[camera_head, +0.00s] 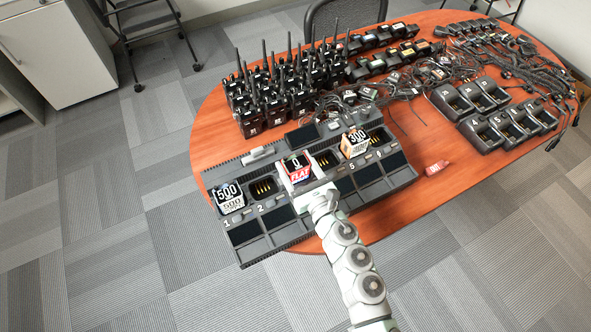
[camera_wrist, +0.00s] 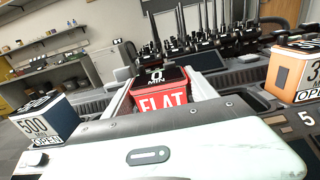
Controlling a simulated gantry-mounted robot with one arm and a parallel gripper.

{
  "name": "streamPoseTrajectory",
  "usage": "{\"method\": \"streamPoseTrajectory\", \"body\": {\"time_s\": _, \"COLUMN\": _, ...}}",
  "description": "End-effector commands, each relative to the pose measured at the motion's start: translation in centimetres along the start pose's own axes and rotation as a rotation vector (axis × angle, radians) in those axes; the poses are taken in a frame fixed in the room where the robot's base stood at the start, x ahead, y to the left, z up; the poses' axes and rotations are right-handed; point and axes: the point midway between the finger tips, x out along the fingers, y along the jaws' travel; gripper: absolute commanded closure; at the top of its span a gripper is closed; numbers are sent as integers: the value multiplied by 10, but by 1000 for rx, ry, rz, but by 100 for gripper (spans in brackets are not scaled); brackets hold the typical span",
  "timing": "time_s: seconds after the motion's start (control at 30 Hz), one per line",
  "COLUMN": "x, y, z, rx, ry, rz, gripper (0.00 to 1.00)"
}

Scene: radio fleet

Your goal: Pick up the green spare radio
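No plainly green radio stands out in either view. A long black charger (camera_head: 285,232) on the table holds three labelled block-like units. A red unit (camera_head: 298,174) marked "0" and "FLAT" sits in a middle bay and also shows in the wrist view (camera_wrist: 160,97). My gripper (camera_wrist: 163,84) reaches over the charger with its white fingers on either side of this unit. The fingers look spread; contact with its sides cannot be made out.
Several black radios with upright antennas (camera_head: 275,95) crowd behind the charger. Tangled cables (camera_head: 395,83) and separate single chargers (camera_head: 505,122) fill the table's right side. A small red object (camera_head: 436,168) lies right of the charger. The table's front right edge is clear.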

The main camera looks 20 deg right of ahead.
Motion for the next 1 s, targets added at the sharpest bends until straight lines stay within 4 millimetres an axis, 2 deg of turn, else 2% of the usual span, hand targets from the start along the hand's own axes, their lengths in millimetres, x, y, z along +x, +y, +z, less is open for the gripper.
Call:
{"method": "streamPoseTrajectory", "body": {"time_s": 0.07, "x": 0, "y": 0, "z": 0, "rx": 0, "ry": 0, "rz": 0, "gripper": 42}}
{"method": "streamPoseTrajectory", "body": {"time_s": 0.73, "x": 0, "y": 0, "z": 0, "rx": 0, "ry": 0, "rz": 0, "gripper": 96}}
{"method": "streamPoseTrajectory", "body": {"time_s": 1.0, "x": 0, "y": 0, "z": 2, "rx": 0, "ry": -1, "rz": 0, "gripper": 97}}
